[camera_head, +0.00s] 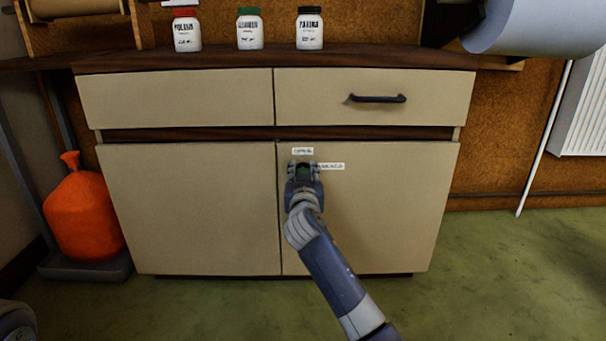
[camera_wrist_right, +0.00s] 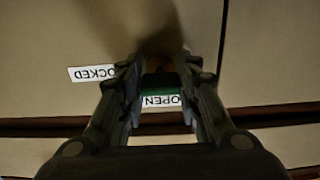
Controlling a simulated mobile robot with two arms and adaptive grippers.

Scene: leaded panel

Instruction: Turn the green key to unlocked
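The green key (camera_head: 303,171) is at the upper left of the right cabinet door (camera_head: 380,210). In the right wrist view the green key (camera_wrist_right: 163,86) fills the gap between the fingers of my right gripper (camera_wrist_right: 162,72). In the head view my right gripper (camera_head: 303,166) has a finger on each side of the key. I cannot tell whether the fingers press on it. A white label (camera_head: 302,151) sits above the key and another label (camera_head: 330,166) to its right. In the wrist view one reads OPEN (camera_wrist_right: 161,100); the other, partly hidden, ends in OCKED (camera_wrist_right: 91,73). My left gripper is not in view.
A drawer with a black handle (camera_head: 377,98) is above the door. Several small bottles, one with a green lid (camera_head: 249,30), stand on the cabinet top. An orange container (camera_head: 82,212) stands left of the cabinet. The green floor (camera_head: 510,270) is clear at the right.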

